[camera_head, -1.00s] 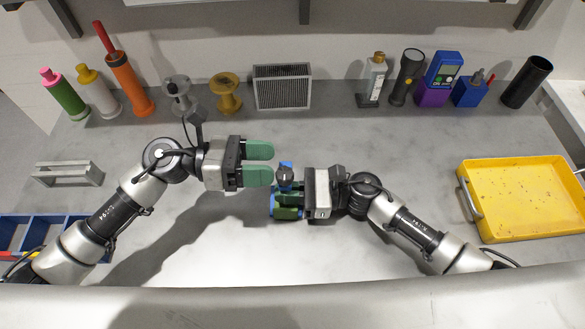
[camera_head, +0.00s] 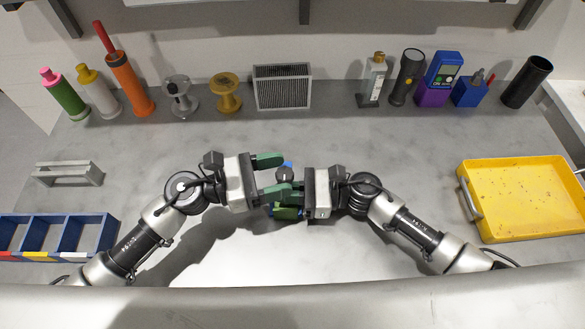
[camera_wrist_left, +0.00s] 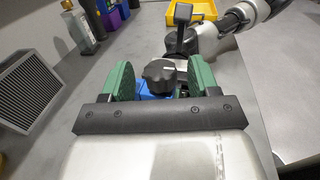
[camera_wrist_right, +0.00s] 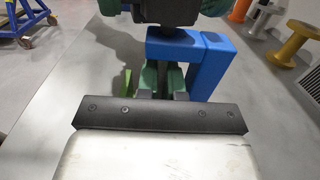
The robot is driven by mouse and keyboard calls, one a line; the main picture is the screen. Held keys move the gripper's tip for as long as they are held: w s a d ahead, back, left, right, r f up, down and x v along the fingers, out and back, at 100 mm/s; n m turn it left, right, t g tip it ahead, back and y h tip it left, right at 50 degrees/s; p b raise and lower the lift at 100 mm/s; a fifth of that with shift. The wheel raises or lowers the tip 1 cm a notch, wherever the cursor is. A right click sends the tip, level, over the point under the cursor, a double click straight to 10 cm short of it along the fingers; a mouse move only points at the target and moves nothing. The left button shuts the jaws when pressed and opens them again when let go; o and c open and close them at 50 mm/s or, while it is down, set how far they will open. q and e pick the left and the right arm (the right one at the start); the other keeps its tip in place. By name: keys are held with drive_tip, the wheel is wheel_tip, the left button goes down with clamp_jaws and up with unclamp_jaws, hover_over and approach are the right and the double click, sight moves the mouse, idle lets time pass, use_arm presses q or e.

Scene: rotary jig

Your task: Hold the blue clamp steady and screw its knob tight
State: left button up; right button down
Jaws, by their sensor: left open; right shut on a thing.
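The blue clamp (camera_wrist_right: 207,62) stands on the table in front of my right gripper (camera_wrist_right: 163,80), which is shut on its lower part. In the head view the clamp (camera_head: 287,165) is mostly hidden by the grippers.
A yellow tray (camera_head: 528,235) lies at the right. A blue bin with compartments (camera_head: 85,218) and a grey frame (camera_head: 67,184) are at the left. Several objects stand along the back, including a grey vent box (camera_head: 283,107). The table between them and my arms is clear.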

use_arm(q)
drive_tip(key=shift+x, duration=1.65)
